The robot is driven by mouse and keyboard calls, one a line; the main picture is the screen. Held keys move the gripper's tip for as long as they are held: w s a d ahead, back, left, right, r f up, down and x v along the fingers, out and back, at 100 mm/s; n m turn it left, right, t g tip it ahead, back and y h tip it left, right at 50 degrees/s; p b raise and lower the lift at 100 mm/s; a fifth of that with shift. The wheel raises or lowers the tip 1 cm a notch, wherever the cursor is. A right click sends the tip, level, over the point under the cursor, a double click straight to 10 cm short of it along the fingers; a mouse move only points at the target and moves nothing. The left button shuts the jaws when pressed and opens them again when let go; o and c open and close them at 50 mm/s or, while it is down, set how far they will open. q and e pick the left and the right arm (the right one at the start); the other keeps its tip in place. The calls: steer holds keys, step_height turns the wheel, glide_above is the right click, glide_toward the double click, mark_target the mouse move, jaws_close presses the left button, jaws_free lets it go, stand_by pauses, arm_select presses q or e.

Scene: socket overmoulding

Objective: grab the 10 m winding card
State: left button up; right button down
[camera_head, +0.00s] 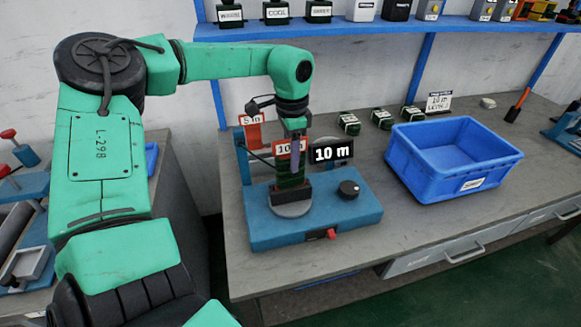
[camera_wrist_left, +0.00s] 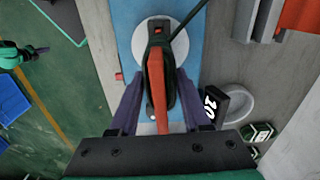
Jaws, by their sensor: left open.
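The 10 m winding card (camera_head: 283,147), with a red and white label, stands upright on the blue winding machine (camera_head: 345,213). In the left wrist view the card (camera_wrist_left: 156,75) shows edge-on, with a red face and a dark body. My left gripper (camera_head: 294,150) is directly above the card, pointing down. It also shows in the left wrist view (camera_wrist_left: 158,92), its purple fingers apart on either side of the card. I cannot tell whether either finger touches it. A black 10 m plate (camera_head: 332,154) stands just right of the card. My right gripper is not seen.
A red 5 m card (camera_head: 252,129) stands behind the machine's left side. A blue shelf (camera_head: 400,27) runs above the bench. The bench front right of the machine is clear.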

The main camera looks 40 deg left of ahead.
arm_select(q)
steer(key=shift+f, duration=0.55)
jaws_close()
steer(key=shift+r, duration=0.1)
stand_by(0.9)
